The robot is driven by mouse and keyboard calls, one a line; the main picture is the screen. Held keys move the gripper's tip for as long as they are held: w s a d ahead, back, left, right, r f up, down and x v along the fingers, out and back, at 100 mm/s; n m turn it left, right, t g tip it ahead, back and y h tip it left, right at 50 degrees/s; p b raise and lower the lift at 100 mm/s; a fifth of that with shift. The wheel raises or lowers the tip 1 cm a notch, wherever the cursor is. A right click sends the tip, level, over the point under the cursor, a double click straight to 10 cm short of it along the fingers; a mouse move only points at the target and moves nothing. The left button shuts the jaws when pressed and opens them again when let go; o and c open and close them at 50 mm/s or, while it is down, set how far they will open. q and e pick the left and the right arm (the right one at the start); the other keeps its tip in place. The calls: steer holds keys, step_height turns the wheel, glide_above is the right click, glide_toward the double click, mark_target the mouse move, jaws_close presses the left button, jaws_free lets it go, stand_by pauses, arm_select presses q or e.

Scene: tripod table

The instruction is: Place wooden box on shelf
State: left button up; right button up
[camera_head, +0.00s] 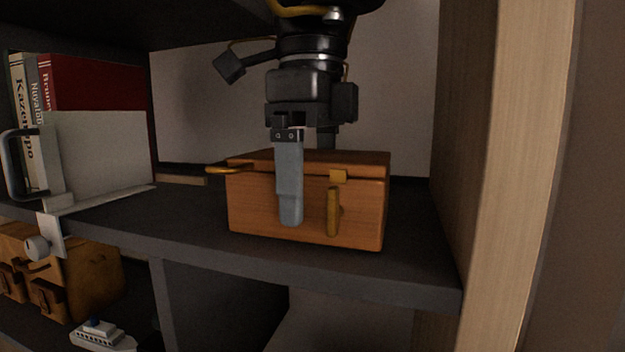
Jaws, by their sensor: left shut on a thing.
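The wooden box (256,205) is orange-brown with brass fittings and sits upright on, or just over, the dark shelf (200,226); I cannot tell whether its base touches. It is close to the shelf's front edge, toward the right end. My left gripper (307,180) comes down from above and is shut on the box. One grey finger lies against the box's front face; the other is mostly hidden behind the box. My right gripper is not in view.
Books (90,85) stand on the left of the shelf behind a pale metal bookend (100,150). A wooden upright (515,180) bounds the right side. A dark board (120,22) is overhead. A brown case (80,275) and a toy ship (100,335) are below.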

arm_select(q)
steer(key=shift+s+a, duration=0.1)
steer(key=shift+a, duration=0.1)
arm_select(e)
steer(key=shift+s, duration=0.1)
arm_select(q)
steer(key=shift+f, duration=0.15)
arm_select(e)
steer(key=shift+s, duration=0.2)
arm_select(q)
steer(key=o, duration=1.4)
steer(key=shift+c, duration=0.2)
steer(key=shift+d, duration=0.15)
